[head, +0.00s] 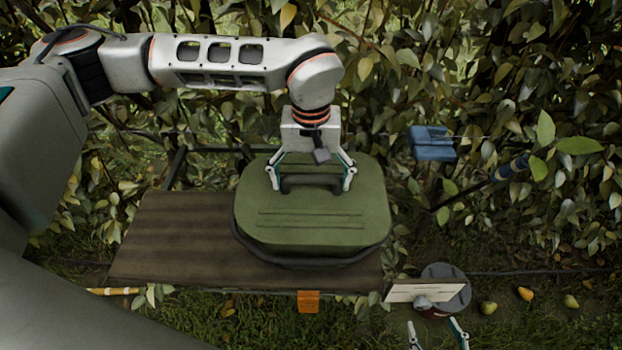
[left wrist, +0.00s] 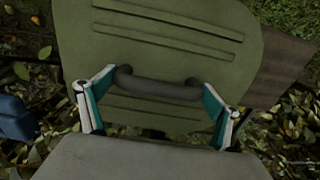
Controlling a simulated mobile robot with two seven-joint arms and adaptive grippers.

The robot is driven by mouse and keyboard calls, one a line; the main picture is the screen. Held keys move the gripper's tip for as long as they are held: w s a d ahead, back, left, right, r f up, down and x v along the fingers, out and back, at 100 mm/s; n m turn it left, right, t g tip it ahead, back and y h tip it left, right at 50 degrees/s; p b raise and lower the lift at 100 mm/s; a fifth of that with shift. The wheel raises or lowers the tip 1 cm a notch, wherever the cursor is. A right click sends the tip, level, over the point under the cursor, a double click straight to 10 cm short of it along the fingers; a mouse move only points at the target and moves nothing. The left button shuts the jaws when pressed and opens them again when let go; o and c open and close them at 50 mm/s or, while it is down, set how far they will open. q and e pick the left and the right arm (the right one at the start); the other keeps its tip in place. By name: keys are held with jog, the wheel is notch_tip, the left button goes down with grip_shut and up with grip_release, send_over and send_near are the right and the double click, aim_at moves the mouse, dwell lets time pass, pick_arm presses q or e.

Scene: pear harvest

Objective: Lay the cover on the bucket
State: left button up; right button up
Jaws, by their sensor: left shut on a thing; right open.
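The green cover (head: 310,215), with ridges and a dark handle, is above the bucket on the wooden table. Only a dark curved rim of the bucket (head: 310,262) shows below the cover's front edge; the rest is hidden. I cannot tell whether the cover touches the rim all round. My left gripper (head: 311,182) is shut on the cover's handle, with its fingers at the handle's two ends. The left wrist view shows the handle (left wrist: 158,85) between the fingers and the cover (left wrist: 165,50) beyond. My right gripper (head: 438,338) is open and empty at the bottom edge.
The wooden table (head: 180,240) has bare room left of the bucket. An orange tag (head: 308,301) hangs at its front. A blue object (head: 432,143) is at the right by the hedge. Pears (head: 525,294) lie on the grass at the right. Dense foliage stands behind.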

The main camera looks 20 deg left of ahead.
aim_at(311, 177)
pick_arm(q)
jog(key=o, duration=1)
jog(key=shift+o, duration=0.2)
notch_tip(311, 177, up, 12)
jog(key=shift+r, duration=0.15)
jog(key=shift+s, duration=0.1)
